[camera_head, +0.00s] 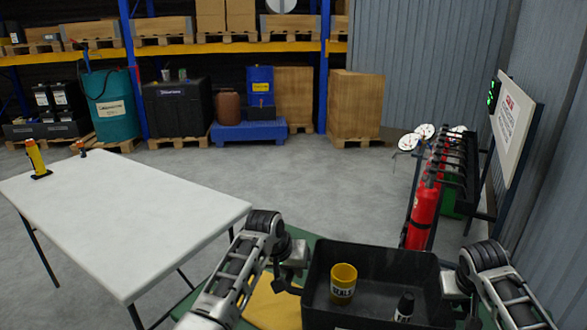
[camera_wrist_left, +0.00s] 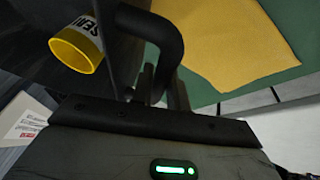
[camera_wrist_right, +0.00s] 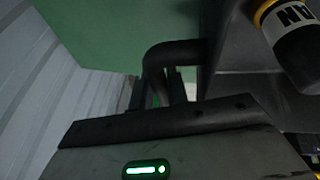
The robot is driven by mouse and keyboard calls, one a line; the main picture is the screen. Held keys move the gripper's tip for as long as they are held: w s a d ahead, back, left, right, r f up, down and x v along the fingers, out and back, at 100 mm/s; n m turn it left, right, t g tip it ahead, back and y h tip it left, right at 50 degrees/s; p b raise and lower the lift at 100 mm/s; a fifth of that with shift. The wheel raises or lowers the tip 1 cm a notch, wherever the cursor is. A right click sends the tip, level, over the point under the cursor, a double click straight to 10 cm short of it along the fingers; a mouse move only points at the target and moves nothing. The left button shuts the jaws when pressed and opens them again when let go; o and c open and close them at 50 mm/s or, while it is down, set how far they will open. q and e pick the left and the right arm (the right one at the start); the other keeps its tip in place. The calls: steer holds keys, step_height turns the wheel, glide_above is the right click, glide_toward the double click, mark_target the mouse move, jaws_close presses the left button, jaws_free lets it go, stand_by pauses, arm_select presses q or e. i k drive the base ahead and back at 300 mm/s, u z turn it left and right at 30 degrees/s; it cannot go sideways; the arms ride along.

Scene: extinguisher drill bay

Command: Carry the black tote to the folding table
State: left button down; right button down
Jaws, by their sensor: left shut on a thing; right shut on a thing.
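The black tote (camera_head: 337,255) is at the bottom right of the head view, over a green surface. Inside it stand a yellow cup (camera_head: 343,281) with a lettered label and a dark bottle (camera_head: 405,305). My left gripper (camera_head: 292,277) is shut on the tote's left handle (camera_wrist_left: 165,30), and my right gripper (camera_head: 460,284) is shut on its right handle (camera_wrist_right: 175,53). The tote looks roughly level; I cannot tell whether its base touches the green surface. The white folding table (camera_head: 125,220) stands left of the tote, apart from it.
A yellow sheet (camera_head: 272,303) lies on the green surface (camera_wrist_left: 225,92). A yellow-and-black object (camera_head: 36,157) stands at the table's far left corner; most of the tabletop is bare. Red extinguishers (camera_head: 423,212) on a rack stand at right. Grey floor (camera_head: 270,182) is clear beyond.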

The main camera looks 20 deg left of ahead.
mark_target(126, 213)
steer(key=u, duration=2.55)
steer(key=i, duration=3.95)
steer(key=z, duration=2.65)
